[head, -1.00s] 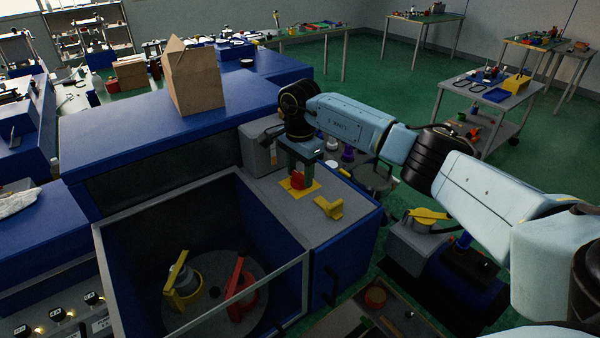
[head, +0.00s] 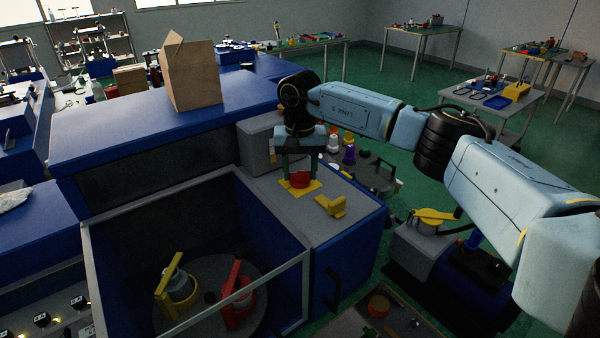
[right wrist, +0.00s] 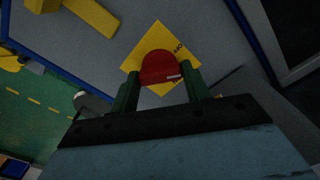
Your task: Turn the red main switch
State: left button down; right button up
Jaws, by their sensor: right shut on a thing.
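The red main switch (head: 300,180) sits on a yellow plate (head: 314,186) on the grey top of the blue press cabinet. My right gripper (head: 301,173) points down over the switch, with one finger on each side of it. In the right wrist view the red knob (right wrist: 160,67) sits between the green fingertips of the gripper (right wrist: 163,82). A pale mark shows on the knob's face, and part of the plate's lettering is visible beside it. The gripper is shut on the knob. My left gripper is not in view.
A yellow handle (head: 331,206) stands on the cabinet top close to the switch. A grey box (head: 257,143) is just behind. An open-topped guarded bay with a yellow clamp (head: 168,287) and a red clamp (head: 236,296) lies in front. A cardboard box (head: 192,77) stands on the blue housing.

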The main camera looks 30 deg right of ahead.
aim_at(300, 172)
jog(key=n, duration=0.3)
jog(key=shift+n+b, duration=0.3)
jog(key=shift+n, duration=1.6)
jog(key=o, duration=1)
jog(key=shift+r, duration=0.1)
notch_tip(300, 172, up, 13)
jog(key=shift+r+b, duration=0.15)
jog(key=shift+b, duration=0.25)
